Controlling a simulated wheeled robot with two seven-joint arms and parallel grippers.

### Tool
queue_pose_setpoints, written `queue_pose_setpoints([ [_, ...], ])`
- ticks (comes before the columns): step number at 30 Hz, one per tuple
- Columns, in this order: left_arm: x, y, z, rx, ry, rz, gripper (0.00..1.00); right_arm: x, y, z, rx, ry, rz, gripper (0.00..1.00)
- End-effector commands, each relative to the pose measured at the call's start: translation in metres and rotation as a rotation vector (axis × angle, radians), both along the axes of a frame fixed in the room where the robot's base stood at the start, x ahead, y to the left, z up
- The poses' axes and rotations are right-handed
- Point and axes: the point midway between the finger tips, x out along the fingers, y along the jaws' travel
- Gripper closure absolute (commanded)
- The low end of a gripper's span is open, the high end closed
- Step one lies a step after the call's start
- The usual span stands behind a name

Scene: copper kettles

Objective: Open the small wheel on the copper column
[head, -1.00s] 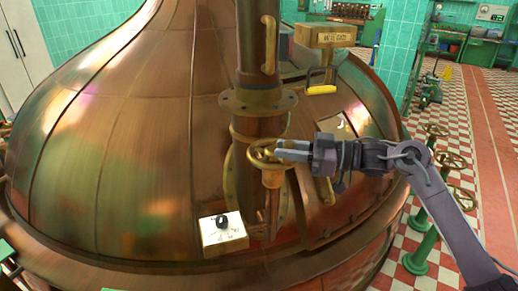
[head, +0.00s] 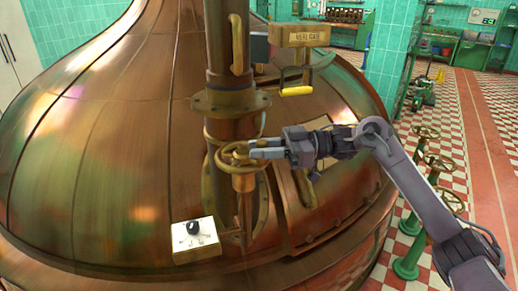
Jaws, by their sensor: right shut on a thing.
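The copper column (head: 220,75) rises in front of the big copper kettle, left of centre. The small brass wheel (head: 229,154) sits on a valve low on the column, below a bolted flange (head: 231,102). My right gripper (head: 254,150) comes in from the right and is shut on the wheel's right rim. Its fingers hide part of that rim. My left gripper is not in the head view.
A white box with a black knob (head: 195,240) is on the kettle below the wheel. A yellow handle (head: 296,82) and a brass sign box (head: 301,35) are above my right gripper. Green stands with brass handwheels (head: 440,162) stand at the right on the checkered floor.

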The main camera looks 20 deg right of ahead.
Motion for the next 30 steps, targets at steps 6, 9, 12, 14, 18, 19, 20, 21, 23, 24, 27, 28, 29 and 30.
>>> queue_pose_setpoints([
  [6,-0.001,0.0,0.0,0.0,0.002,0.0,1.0,0.001,-0.001,0.0,-0.002,0.001,-0.003,0.63],
  [9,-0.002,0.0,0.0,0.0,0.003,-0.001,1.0,0.0,0.0,0.0,-0.002,0.001,-0.002,0.56],
  [12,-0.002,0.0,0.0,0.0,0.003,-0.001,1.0,0.0,0.0,0.0,-0.001,0.0,-0.002,0.56],
  [14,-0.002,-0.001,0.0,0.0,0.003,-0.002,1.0,0.0,0.0,0.0,-0.001,0.0,-0.001,0.56],
  [18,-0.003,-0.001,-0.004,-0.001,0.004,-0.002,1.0,-0.001,-0.005,-0.002,-0.002,0.001,-0.003,0.56],
  [19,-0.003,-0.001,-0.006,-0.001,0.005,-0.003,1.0,-0.001,-0.008,-0.002,-0.002,0.0,-0.004,0.56],
  [20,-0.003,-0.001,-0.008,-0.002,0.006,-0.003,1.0,-0.002,-0.012,-0.003,-0.003,0.0,-0.005,0.56],
  [21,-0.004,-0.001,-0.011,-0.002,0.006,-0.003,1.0,-0.004,-0.018,-0.004,-0.003,0.001,-0.005,0.56],
  [23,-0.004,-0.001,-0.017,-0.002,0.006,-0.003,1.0,-0.007,-0.028,-0.005,-0.004,0.001,-0.006,0.56],
  [24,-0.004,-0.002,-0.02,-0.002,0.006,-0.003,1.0,-0.009,-0.035,-0.005,-0.004,0.001,-0.006,0.56],
  [27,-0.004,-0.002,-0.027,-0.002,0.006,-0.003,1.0,-0.014,-0.052,-0.004,-0.004,0.001,-0.006,0.56],
  [28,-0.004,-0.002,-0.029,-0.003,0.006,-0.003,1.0,-0.015,-0.056,-0.003,-0.003,0.0,-0.006,0.56],
  [29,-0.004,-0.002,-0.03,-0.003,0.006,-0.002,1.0,-0.016,-0.06,-0.003,-0.003,0.0,-0.005,0.56],
  [30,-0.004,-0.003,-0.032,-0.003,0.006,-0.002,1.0,-0.018,-0.065,-0.003,-0.004,0.001,-0.005,0.56],
])
